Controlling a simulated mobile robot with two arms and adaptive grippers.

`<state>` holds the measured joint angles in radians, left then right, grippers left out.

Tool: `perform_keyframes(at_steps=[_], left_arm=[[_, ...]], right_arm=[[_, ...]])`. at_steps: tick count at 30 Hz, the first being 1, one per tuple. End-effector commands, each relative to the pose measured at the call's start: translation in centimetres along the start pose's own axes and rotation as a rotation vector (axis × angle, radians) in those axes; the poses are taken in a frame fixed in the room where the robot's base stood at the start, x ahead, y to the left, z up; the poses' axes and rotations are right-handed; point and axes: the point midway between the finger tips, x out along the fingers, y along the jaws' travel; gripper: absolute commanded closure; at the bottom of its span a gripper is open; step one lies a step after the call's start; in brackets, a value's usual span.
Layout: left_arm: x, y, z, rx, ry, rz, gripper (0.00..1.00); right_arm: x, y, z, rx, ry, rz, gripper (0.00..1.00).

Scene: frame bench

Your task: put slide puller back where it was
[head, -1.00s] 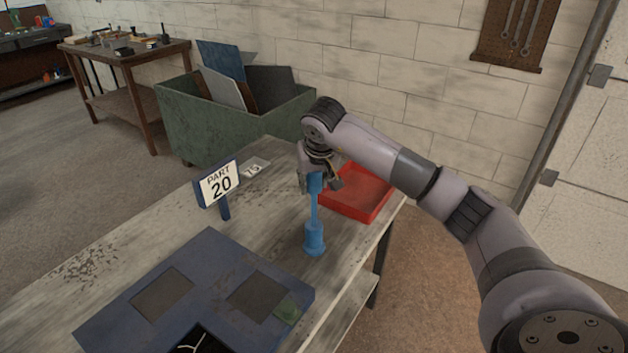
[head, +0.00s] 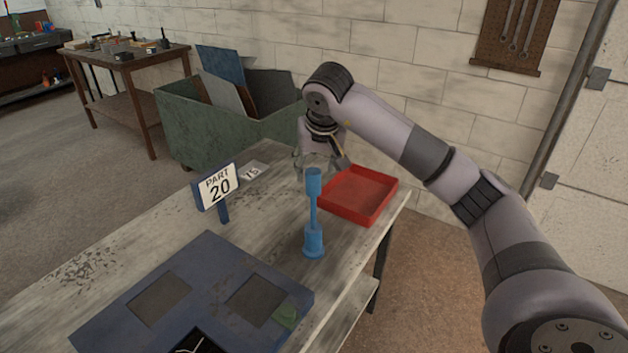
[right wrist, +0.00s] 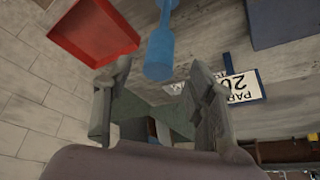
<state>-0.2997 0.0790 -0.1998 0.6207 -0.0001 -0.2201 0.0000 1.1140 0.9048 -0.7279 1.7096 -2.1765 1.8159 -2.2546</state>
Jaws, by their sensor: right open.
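The slide puller (head: 313,215) is a blue upright tool with a wide base, a thin shaft and a thicker top. It stands on the grey bench (head: 262,215) in front of the red tray, apart from it. It also shows in the right wrist view (right wrist: 159,54), beyond the fingers. My right gripper (head: 318,172) is open and empty, just behind the top of the puller. Its two spread fingers show in the right wrist view (right wrist: 158,98) with nothing between them. My left gripper is not in view.
A red tray (head: 380,210) sits at the bench's right edge. A "PART 20" sign (head: 218,187) and a small card (head: 253,171) stand to the left. A dark blue fixture board (head: 215,250) with square recesses fills the front. A green bin (head: 205,130) stands behind.

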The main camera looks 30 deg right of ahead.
Motion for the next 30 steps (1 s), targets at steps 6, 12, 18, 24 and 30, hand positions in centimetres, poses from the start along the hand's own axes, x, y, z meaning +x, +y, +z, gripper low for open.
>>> perform_keyframes(at_steps=[6,12,18,24,30], left_arm=[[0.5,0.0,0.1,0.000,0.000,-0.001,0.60],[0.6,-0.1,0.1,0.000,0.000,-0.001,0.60],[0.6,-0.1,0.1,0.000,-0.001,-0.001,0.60],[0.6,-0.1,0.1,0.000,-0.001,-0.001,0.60],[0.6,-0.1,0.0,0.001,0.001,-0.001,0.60]], right_arm=[[-3.6,0.0,0.0,0.000,0.002,0.000,0.49],[-4.7,0.0,0.0,-0.001,0.000,0.001,0.49],[-4.8,0.0,0.0,-0.001,-0.001,0.001,0.49],[-4.8,0.0,0.0,-0.001,0.000,0.001,0.49],[-4.7,0.0,0.0,-0.001,0.000,0.001,0.49]])
